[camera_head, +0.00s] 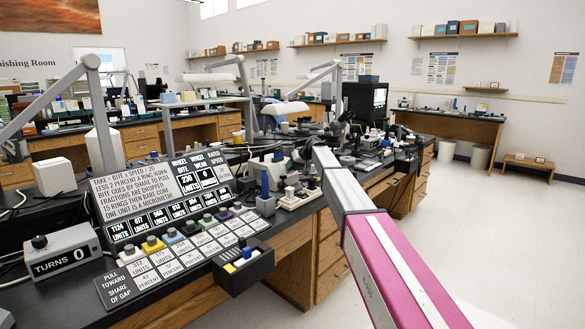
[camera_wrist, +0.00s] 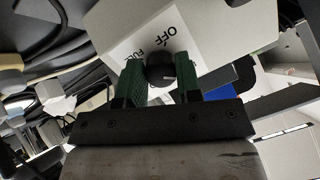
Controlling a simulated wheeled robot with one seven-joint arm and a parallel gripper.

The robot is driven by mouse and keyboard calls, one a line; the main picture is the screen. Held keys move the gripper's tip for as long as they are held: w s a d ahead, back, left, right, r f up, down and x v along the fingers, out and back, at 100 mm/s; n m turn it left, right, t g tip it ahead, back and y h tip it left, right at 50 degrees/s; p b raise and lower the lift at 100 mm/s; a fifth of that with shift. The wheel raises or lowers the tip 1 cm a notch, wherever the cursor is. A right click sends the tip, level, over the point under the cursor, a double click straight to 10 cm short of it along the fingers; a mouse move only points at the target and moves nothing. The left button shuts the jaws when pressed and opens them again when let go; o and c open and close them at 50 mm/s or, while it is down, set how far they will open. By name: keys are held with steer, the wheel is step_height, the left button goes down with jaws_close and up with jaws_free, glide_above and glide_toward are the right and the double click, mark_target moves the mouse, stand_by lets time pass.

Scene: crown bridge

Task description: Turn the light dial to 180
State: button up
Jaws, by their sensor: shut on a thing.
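The light dial (camera_wrist: 160,67) is a round black knob on a white panel (camera_wrist: 118,45) in the wrist view. The panel carries the printed words "OFF" and, partly covered, what looks like "FULL". My gripper (camera_wrist: 161,80) has its two green fingers on either side of the knob, shut on it. A pale mark shows on the knob, but its angle is hard to read. In the head view my arm reaches from the lower right toward the bench, and I cannot make out the gripper or the dial there.
A slanted display board (camera_head: 150,190) with several coloured knobs stands on the dark bench at left. A black monitor (camera_head: 366,103) stands behind my arm. Dark cables (camera_wrist: 70,25) run beside the panel. Floor is clear at right.

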steer(key=m+y, duration=0.1)
steer(key=m, duration=0.3)
steer(key=shift+m, duration=0.3)
stand_by(0.3)
steer(key=o, duration=0.9)
steer(key=v, duration=1)
steer(key=shift+s+d+r, duration=0.1)
steer(key=shift+d+r, duration=0.15)
steer(key=shift+d, duration=0.05)
